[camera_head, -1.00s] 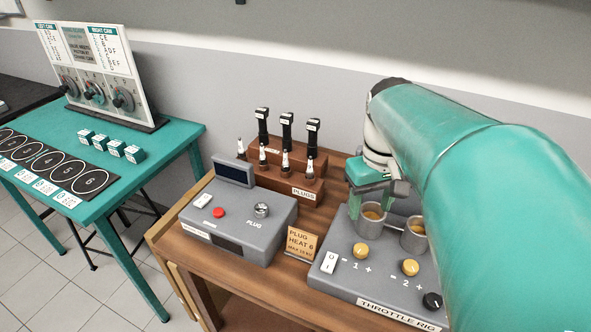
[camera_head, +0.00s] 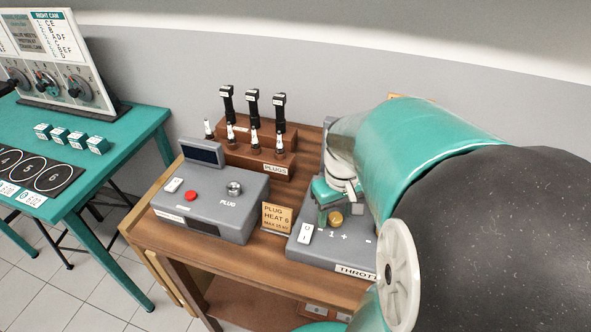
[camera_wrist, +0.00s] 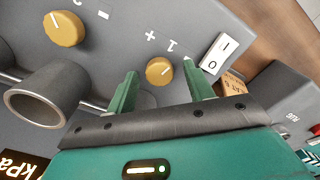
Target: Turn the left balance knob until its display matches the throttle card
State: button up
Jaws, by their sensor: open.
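The left balance knob is a round yellow knob marked 1 with minus and plus signs; it sits on the grey throttle rig (camera_head: 328,252) in the head view (camera_head: 336,218). In the wrist view the knob (camera_wrist: 159,71) shows between my gripper's (camera_wrist: 160,68) two green fingertips, with a gap on either side. My gripper (camera_head: 329,212) is open and empty, just above the rig. A second yellow knob (camera_wrist: 63,28) is at upper left in the wrist view. Part of a display reading kPa (camera_wrist: 20,165) shows at lower left; its number is out of view. I cannot make out the throttle card.
A white rocker switch (camera_wrist: 218,52) is close beside the right fingertip. The plug tester (camera_head: 210,202) and a plug heat card (camera_head: 277,217) are left of the rig. My arm hides the rig's right side.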

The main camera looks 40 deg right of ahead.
aim_at(336, 218)
jog(key=c, duration=1)
jog(key=shift+o, duration=0.2)
jog(key=shift+m, duration=1.5)
jog(key=o, duration=1)
jog(key=shift+c, duration=0.2)
notch_tip(336, 218, up, 14)
jog(key=shift+s, duration=0.1)
